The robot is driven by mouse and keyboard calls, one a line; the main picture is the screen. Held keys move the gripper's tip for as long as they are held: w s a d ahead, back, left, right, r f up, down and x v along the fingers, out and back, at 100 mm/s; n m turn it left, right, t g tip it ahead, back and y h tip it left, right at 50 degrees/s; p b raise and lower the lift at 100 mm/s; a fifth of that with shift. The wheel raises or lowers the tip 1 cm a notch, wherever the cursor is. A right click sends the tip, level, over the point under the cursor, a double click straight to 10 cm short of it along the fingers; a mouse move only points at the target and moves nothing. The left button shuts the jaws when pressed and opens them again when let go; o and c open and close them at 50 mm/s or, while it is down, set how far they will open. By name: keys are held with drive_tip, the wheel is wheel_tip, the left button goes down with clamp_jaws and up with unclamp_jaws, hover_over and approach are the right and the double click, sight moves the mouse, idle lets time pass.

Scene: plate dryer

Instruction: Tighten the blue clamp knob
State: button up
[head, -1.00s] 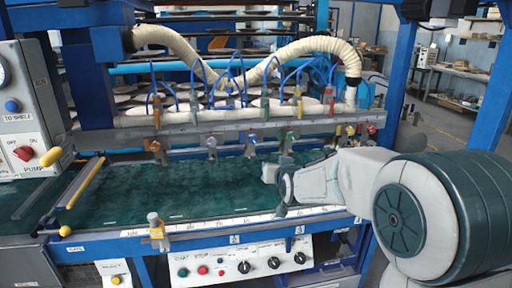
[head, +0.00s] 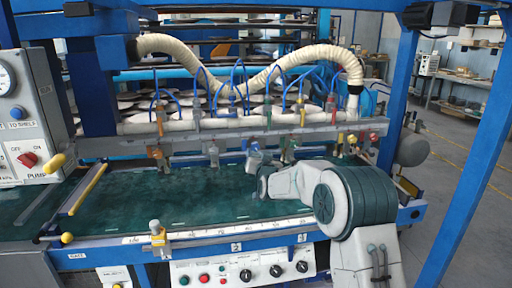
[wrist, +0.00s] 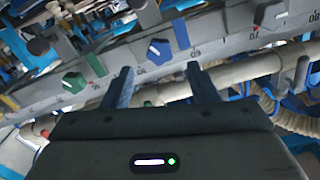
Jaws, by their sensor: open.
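A row of clamp knobs runs along the grey bar (head: 225,127) above the green bed. In the wrist view a blue knob (wrist: 158,50) with a white pointer mark sits on the bar, ahead of and between my fingers.
A green knob (wrist: 73,82) is beside the blue one in the wrist view. Cream hoses (head: 290,65) and blue tubes arch above the bar. The green bed (head: 130,200) is clear at left. A control panel (head: 235,272) is on the front.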

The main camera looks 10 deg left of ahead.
sight(255, 147)
drive_tip(key=shift+p+x, duration=0.6)
drive_tip(key=shift+x, duration=2.2)
drive_tip(key=shift+f, duration=0.1)
drive_tip(key=c, duration=1)
